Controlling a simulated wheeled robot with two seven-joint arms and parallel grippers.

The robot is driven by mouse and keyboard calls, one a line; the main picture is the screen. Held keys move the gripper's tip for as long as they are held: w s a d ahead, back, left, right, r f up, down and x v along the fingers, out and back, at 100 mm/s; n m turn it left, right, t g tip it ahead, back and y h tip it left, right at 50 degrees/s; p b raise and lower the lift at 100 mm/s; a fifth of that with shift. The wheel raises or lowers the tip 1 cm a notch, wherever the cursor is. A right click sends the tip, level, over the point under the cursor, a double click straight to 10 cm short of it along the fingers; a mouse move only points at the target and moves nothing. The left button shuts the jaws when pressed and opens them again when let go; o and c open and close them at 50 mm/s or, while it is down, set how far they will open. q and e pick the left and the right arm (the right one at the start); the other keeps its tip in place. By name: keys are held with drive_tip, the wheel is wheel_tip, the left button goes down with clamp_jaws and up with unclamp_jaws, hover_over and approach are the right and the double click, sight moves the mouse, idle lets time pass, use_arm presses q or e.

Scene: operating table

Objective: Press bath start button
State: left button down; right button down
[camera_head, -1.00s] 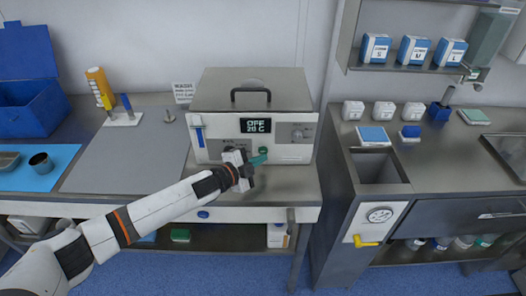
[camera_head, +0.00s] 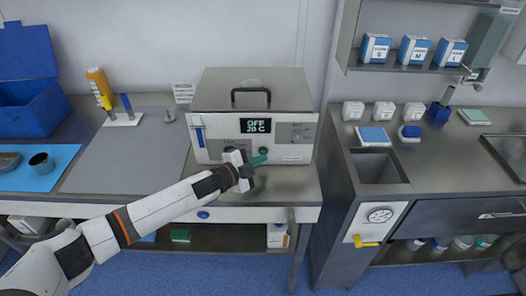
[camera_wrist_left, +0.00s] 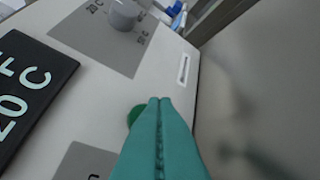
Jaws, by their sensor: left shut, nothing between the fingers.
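The bath (camera_head: 253,110) is a steel-lidded box with a pale front panel. Its dark display (camera_head: 255,127) reads OFF and 20 C. The round green button (camera_head: 263,150) is on the front panel below the display. My left gripper (camera_head: 262,159) has teal fingers, shut and empty, just below and in front of the button in the head view. In the left wrist view, the shut fingertips (camera_wrist_left: 160,101) cover much of the green button (camera_wrist_left: 133,114), whose left edge shows. I cannot tell whether they touch it. My right gripper is out of view.
A grey mat (camera_head: 130,160) lies left of the bath. A counter with an open well (camera_head: 378,168) stands to the right.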

use_arm(q)
drive_tip(key=shift+w, duration=0.1)
idle(0.5)
drive_tip(key=shift+w, duration=0.35)
drive_tip(key=shift+w, duration=0.35)
idle(0.5)
drive_tip(key=shift+s+r, duration=0.1)
drive_tip(key=shift+s, duration=0.05)
idle(0.3)
drive_tip(key=shift+s+p, duration=0.3)
drive_tip(key=shift+s, duration=0.35)
drive_tip(key=shift+s, duration=0.2)
drive_tip(key=s+p, duration=0.2)
drive_tip(key=s, duration=0.1)
drive_tip(key=shift+s, duration=0.3)
drive_tip(key=shift+s+p, duration=0.35)
drive_tip(key=shift+s, duration=0.15)
